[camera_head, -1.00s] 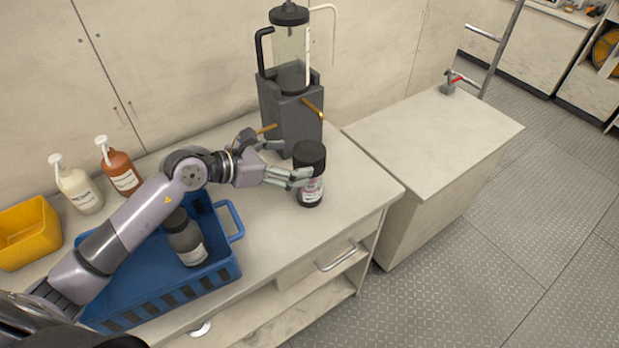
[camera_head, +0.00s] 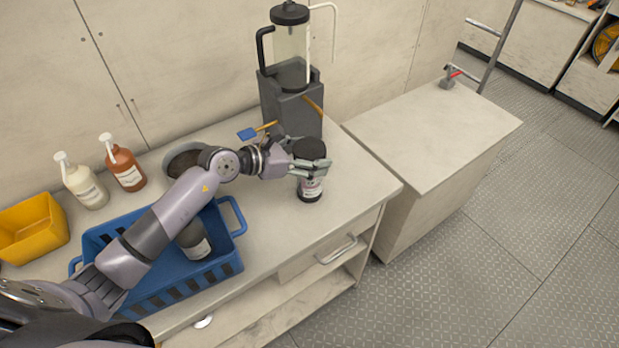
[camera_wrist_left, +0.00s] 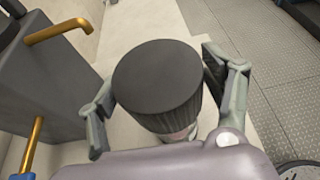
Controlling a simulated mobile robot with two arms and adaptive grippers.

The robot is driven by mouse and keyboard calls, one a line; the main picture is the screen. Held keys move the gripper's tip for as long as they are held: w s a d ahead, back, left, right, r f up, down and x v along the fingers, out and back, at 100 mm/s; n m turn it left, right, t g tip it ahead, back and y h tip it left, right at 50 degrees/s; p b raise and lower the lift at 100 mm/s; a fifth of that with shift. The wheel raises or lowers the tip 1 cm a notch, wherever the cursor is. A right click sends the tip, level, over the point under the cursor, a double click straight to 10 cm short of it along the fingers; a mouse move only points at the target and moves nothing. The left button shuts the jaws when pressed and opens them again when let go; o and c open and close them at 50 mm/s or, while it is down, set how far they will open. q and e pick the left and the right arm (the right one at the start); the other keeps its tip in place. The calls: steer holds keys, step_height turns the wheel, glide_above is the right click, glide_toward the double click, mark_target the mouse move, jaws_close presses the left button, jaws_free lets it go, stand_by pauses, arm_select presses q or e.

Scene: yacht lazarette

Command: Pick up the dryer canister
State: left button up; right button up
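The dryer canister (camera_head: 309,188) is a dark bottle with a wide black ribbed cap and a white label. It stands upright near the right end of the counter. My left gripper (camera_head: 312,168) is at its upper part, with a finger across its front below the cap. In the left wrist view, the black cap (camera_wrist_left: 158,82) fills the middle, and the open fingers of my left gripper (camera_wrist_left: 165,95) stand on both sides of it. A gap shows between the cap and the left finger; contact on the right is unclear. My right gripper is out of view.
A dark dispenser with a clear tank (camera_head: 291,105) stands close behind the canister. A blue crate (camera_head: 236,262) holding another dark bottle (camera_head: 194,241) sits to the left. Pump bottles (camera_head: 124,168) and a yellow bin (camera_head: 32,230) stand further left.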

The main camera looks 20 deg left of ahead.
arm_select(q)
steer(key=shift+r, duration=0.1)
steer(key=c, duration=1.5)
